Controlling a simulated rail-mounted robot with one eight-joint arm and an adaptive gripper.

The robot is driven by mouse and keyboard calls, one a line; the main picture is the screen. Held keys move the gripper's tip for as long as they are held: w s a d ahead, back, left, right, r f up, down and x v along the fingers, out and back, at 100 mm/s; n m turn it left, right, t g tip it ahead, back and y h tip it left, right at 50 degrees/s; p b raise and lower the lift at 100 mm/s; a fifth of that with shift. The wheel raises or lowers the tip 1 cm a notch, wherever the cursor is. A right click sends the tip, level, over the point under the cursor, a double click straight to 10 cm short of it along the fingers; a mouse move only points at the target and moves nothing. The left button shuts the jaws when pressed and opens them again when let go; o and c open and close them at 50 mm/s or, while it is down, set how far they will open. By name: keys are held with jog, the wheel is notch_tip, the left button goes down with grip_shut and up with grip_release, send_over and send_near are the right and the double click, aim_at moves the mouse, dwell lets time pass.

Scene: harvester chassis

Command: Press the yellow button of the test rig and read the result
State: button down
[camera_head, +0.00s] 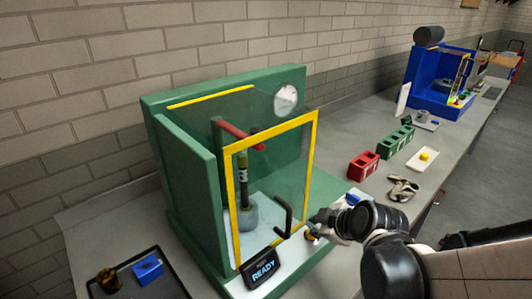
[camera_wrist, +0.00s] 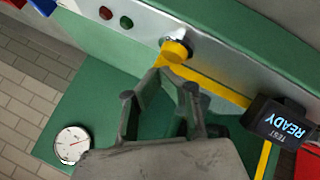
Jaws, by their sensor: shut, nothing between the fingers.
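The test rig (camera_head: 180,170) is a green frame with a clear, yellow-edged door, which looks closed. Its small black display (camera_head: 263,268) reads READY. The display also shows in the wrist view (camera_wrist: 280,122), upside down, with TEST and READY. The yellow button (camera_wrist: 175,51) sits on a grey strip along the rig's edge. My gripper (camera_wrist: 170,72) is shut and empty, its tips right by the button. I cannot tell whether they touch it. In the head view my gripper (camera_head: 319,226) is at the rig's front right corner, largely covering the button.
A red and a green round control (camera_wrist: 116,18) are on the same strip. A dial gauge (camera_head: 286,98) is on the rig. Red (camera_head: 363,166) and green bins, a yellow item on a white plate (camera_head: 424,157) and a black tray (camera_head: 130,280) stand on the bench. A blue rig (camera_head: 440,80) is farther back.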

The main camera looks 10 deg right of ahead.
dwell(0.7)
jog(key=shift+f+b, duration=0.45)
jog(key=shift+b, duration=0.05)
jog(key=shift+f+b, duration=0.45)
dwell(0.6)
jog(key=shift+r, duration=0.1)
jog(key=shift+r+p, duration=0.8)
jog(key=shift+r, duration=0.05)
notch_tip(320, 180, up, 5)
jog(key=p, duration=0.4)
dwell(0.3)
dwell(0.4)
